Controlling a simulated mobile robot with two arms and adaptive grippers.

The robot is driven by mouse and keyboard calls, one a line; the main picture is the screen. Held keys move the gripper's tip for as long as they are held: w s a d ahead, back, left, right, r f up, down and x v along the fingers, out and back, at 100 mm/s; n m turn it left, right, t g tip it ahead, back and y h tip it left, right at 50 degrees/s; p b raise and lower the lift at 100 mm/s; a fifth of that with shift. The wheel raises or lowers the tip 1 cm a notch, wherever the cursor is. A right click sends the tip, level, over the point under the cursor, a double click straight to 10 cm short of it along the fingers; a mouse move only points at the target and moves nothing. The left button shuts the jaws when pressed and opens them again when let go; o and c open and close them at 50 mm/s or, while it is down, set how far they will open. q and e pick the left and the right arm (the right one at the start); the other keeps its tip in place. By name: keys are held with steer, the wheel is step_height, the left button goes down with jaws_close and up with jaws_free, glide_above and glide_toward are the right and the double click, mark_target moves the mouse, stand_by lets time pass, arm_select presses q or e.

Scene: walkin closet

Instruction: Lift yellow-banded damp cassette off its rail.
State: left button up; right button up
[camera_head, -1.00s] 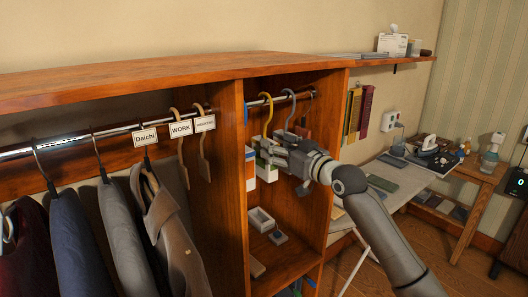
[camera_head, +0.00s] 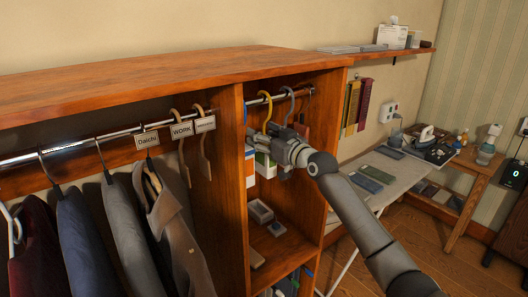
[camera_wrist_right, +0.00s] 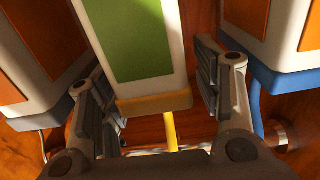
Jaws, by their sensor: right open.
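The yellow-banded damp cassette (camera_wrist_right: 140,45) is white with a green panel, a yellow band at one end and a yellow hook (camera_wrist_right: 171,132). In the head view its hook (camera_head: 267,112) hangs over the metal rail (camera_head: 258,101); my arm hides part of its body. My right gripper (camera_head: 280,153) is at the cassette. In the right wrist view its open fingers (camera_wrist_right: 155,85) stand on either side of the cassette's banded end. I cannot tell whether either finger touches it. My left gripper is out of view.
Orange-panelled cassettes hang close on both sides, the right one (camera_wrist_right: 292,35) with a blue band. A grey hook (camera_head: 289,105) hangs farther right on the rail. The wooden partition (camera_head: 232,185) is close on the left.

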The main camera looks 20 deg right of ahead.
jaws_close()
steer(key=shift+r, duration=0.1)
steer(key=shift+r, duration=0.1)
stand_by(0.3)
